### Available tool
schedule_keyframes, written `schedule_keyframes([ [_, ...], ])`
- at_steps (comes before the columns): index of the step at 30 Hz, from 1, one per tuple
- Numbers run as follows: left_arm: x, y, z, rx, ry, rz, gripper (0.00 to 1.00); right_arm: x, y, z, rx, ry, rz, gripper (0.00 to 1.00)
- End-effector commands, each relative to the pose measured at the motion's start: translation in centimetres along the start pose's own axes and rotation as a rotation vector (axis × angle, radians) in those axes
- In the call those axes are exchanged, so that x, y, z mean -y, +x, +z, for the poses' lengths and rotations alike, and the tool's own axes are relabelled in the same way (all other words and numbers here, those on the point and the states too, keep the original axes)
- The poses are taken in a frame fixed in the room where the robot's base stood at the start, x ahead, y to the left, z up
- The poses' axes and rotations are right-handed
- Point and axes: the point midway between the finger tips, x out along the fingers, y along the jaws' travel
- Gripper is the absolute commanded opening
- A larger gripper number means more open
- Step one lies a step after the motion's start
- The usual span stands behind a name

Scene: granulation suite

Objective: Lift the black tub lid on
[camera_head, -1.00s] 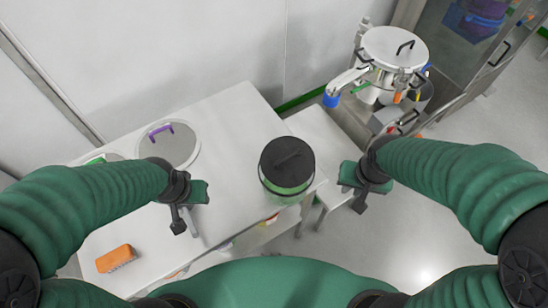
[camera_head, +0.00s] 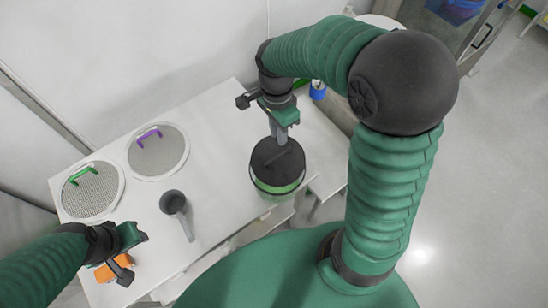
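The black tub lid (camera_head: 268,158) lies on top of a round tub (camera_head: 276,190) with a green band, near the right end of the table. A dark bar handle runs across the lid. My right gripper (camera_head: 281,141) points down from above at the lid's far side, its grey fingertips close to the handle. I cannot tell whether they touch it or how far apart they are. My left gripper (camera_head: 138,240) is low at the left, near an orange block (camera_head: 106,273) and far from the tub. Its finger gap does not show clearly.
The white table (camera_head: 222,160) carries two round mesh sieves, one with a green handle (camera_head: 90,190) and one with a purple handle (camera_head: 158,151). A grey scoop (camera_head: 173,203) lies left of the tub. A blue-capped part (camera_head: 318,90) stands beyond the table's right end.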

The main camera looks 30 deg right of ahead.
Motion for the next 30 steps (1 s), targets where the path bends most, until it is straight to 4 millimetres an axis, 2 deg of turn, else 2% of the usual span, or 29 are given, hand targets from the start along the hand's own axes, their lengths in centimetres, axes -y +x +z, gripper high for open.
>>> schedule_keyframes([
  [1,0.0,-0.1,0.0,0.0,0.0,0.0,0.4,-0.1,1.4,0.0,0.002,0.0,0.008,0.18],
  [4,0.0,-0.2,-0.1,0.0,0.0,0.0,0.4,-0.1,3.7,0.0,0.001,-0.002,0.005,0.18],
  [11,0.0,-0.7,-0.2,0.0,0.0,0.0,0.4,-0.2,6.3,-0.2,0.001,-0.001,0.003,0.18],
  [18,0.0,-1.4,-0.3,0.0,0.0,0.0,0.4,-0.2,10.3,-0.5,0.0,-0.004,0.002,0.18],
  [25,0.0,-1.3,-0.3,0.0,0.0,0.0,0.4,-0.1,10.7,-0.5,-0.001,-0.003,-0.002,0.18],
  [29,0.0,-1.3,-0.3,0.0,0.0,0.0,0.4,-0.1,10.7,-0.5,-0.001,-0.003,-0.001,0.01],
  [30,0.0,-1.3,-0.3,0.0,0.0,0.0,0.4,-0.1,10.7,-0.5,-0.001,-0.003,-0.001,0.0],
])
